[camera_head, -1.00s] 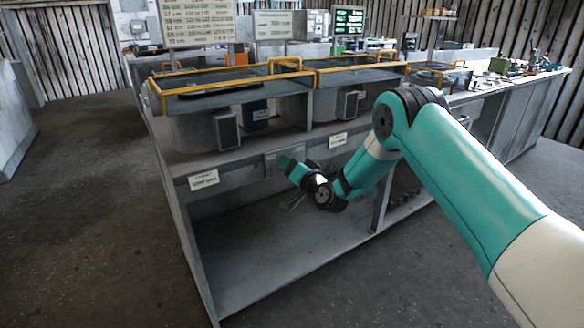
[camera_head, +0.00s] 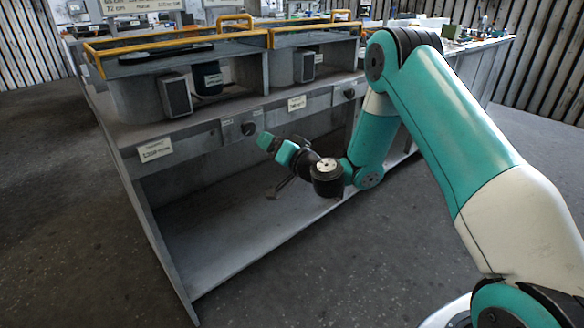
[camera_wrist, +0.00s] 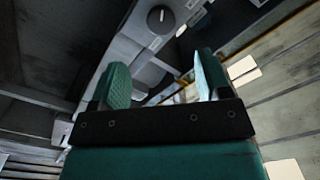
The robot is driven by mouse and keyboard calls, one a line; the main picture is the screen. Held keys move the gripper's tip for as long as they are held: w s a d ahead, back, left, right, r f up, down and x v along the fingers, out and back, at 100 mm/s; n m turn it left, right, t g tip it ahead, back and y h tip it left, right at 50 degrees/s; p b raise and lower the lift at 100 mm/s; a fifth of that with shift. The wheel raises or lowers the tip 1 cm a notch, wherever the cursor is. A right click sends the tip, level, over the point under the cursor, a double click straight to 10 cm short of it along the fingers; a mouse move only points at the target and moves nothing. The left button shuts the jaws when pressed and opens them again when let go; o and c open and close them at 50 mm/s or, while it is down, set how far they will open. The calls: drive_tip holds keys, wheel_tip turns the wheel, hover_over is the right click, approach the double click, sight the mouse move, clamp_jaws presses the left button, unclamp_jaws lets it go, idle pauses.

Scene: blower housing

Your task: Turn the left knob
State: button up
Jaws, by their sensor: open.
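The left knob (camera_head: 249,128) is a small dark round knob on the grey front panel of the bench, in the head view. My gripper (camera_head: 275,146) is just right of and slightly below it in that picture, apart from it. In the wrist view, a dark round knob with a pale mark (camera_wrist: 160,18) shows at the top, beyond my open gripper (camera_wrist: 164,80); it looks like the left knob. The two green fingers are spread with nothing between them. A second knob (camera_head: 349,93) is farther right on the panel.
White labels (camera_head: 155,150) are on the panel edge. Above stand grey housings with dark boxes (camera_head: 174,96) and yellow rails (camera_head: 180,40). An open lower shelf (camera_head: 225,235) lies below the panel. The floor at left is clear.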

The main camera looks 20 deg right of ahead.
drive_tip(key=b+v, duration=0.6)
drive_tip(key=b, duration=0.1)
drive_tip(key=shift+s+r, duration=0.1)
drive_tip(key=shift+s, duration=0.05)
idle(0.3)
